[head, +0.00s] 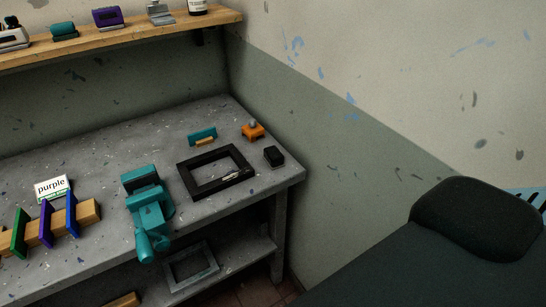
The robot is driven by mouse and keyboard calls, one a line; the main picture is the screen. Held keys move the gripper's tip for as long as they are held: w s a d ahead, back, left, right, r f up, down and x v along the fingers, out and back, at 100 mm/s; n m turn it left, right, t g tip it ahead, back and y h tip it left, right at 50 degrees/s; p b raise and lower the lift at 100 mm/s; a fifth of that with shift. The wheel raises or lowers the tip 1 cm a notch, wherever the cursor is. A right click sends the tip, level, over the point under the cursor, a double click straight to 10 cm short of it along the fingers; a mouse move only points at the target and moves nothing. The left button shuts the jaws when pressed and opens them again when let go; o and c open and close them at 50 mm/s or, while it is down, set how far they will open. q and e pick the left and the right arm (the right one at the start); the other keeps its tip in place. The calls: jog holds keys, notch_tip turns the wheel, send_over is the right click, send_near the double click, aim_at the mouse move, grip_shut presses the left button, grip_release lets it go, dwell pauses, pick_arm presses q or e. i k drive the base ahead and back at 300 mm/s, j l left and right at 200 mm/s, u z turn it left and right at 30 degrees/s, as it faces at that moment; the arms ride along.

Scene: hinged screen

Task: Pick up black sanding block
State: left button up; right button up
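A small black block (273,156), which looks like the sanding block, lies on the grey workbench (222,212) near its right end. It sits just right of a black rectangular frame (183,178) and in front of an orange block with a rounded knob (253,131). It appears apart from both. Neither of my grippers is in view.
A teal vise (149,208) stands at the bench's front edge, left of the frame. A teal tool (202,136) lies behind the frame. Colored panels stand on a wooden bar near a "purple" sign (52,188). A large dark rounded shape (470,220) fills the lower right.

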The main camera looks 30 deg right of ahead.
aim_at(273, 157)
jog(key=i+j+z, duration=0.1)
jog(key=j+z, duration=0.25)
jog(key=j, duration=0.3)
jog(key=j+z, duration=0.4)
jog(key=j, duration=0.2)
